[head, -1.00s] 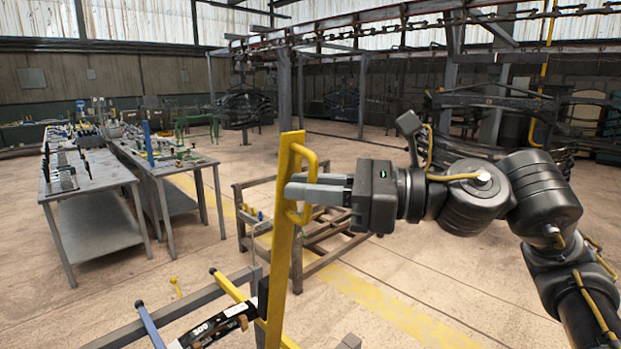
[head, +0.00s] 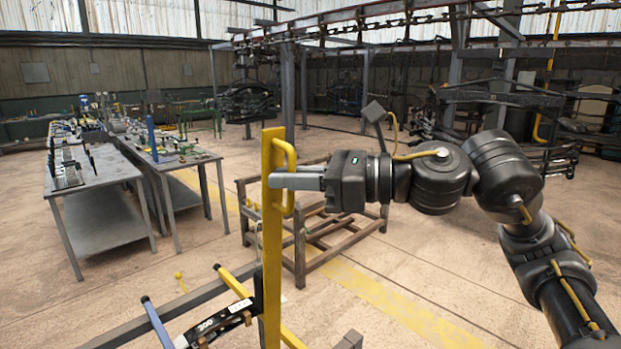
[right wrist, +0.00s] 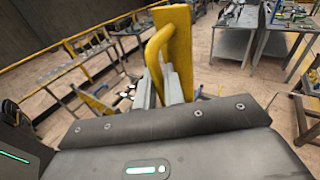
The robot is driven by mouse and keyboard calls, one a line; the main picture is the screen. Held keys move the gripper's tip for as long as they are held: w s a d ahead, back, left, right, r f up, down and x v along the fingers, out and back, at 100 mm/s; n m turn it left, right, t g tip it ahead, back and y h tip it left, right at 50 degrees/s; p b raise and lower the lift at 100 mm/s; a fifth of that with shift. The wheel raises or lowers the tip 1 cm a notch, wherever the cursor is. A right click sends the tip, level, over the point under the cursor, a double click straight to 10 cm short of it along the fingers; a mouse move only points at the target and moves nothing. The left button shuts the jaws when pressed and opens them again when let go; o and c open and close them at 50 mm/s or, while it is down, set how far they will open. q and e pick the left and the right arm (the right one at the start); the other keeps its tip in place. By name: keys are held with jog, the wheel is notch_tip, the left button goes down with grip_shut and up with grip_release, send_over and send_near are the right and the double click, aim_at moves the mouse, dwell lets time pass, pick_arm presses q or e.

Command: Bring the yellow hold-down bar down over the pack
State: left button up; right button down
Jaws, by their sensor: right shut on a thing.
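The yellow hold-down bar (head: 271,240) stands nearly upright in the head view, with a yellow loop handle (head: 287,165) near its top. My right gripper (head: 285,182) is shut on that handle from the right. In the right wrist view the fingers (right wrist: 160,88) sit around the handle (right wrist: 157,48), with the bar (right wrist: 178,40) just behind. The pack, dark leaf springs with a printed label (head: 213,326), lies low at the bottom of the head view, left of the bar's foot. Its lower part is cut off by the frame. My left gripper is not in view.
A brown metal frame (head: 300,245) stands on the floor behind the bar. Work tables (head: 105,190) are farther left. Open floor lies to the right (head: 440,270).

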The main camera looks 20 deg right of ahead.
jog(key=w+a+f+m+g+h+p, duration=0.1)
jog(key=w+a+p, duration=0.2)
jog(key=w, duration=0.5)
jog(key=w+a+g+h+p, duration=0.1)
jog(key=w+a+p, duration=0.3)
jog(key=w, duration=0.5)
jog(key=w+a+f+m+g+h+p, duration=0.1)
jog(key=w+a+p, duration=0.2)
jog(key=w, duration=0.6)
jog(key=shift+a+f+m+g+p, duration=0.15)
jog(key=shift+f+m+g+p, duration=0.15)
jog(key=shift+p, duration=0.6)
